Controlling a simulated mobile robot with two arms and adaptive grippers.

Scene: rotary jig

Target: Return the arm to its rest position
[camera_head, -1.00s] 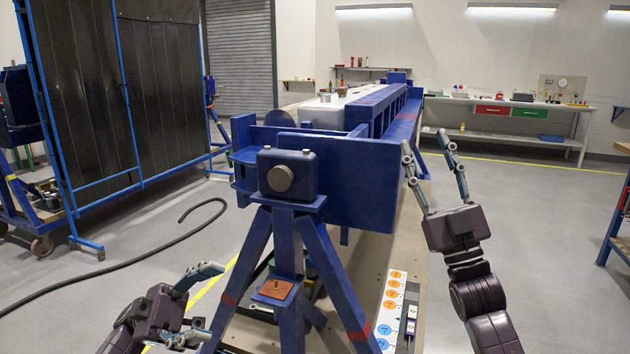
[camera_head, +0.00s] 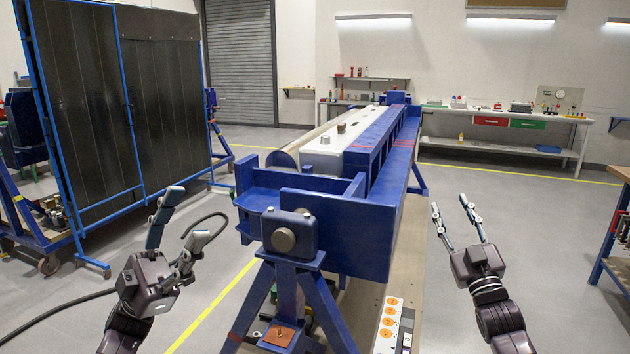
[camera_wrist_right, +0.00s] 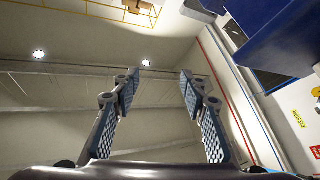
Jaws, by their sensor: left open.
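My left gripper (camera_head: 184,229) is open and empty at the lower left, left of the blue jig (camera_head: 347,240), with its fingers pointing up. My right gripper (camera_head: 452,213) is open and empty to the right of the jig, its fingers also pointing up. In the right wrist view the two fingers of the right gripper (camera_wrist_right: 160,92) stand apart with nothing between them. Neither gripper touches the jig. A long light-coloured workpiece (camera_head: 320,160) lies along the jig.
A dark panelled screen (camera_head: 90,110) with a blue frame stands at the left. A black hose (camera_head: 50,311) lies on the floor near my left arm. A shelf bench (camera_head: 510,118) runs along the back wall. A blue-framed table (camera_head: 615,245) stands at the right edge.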

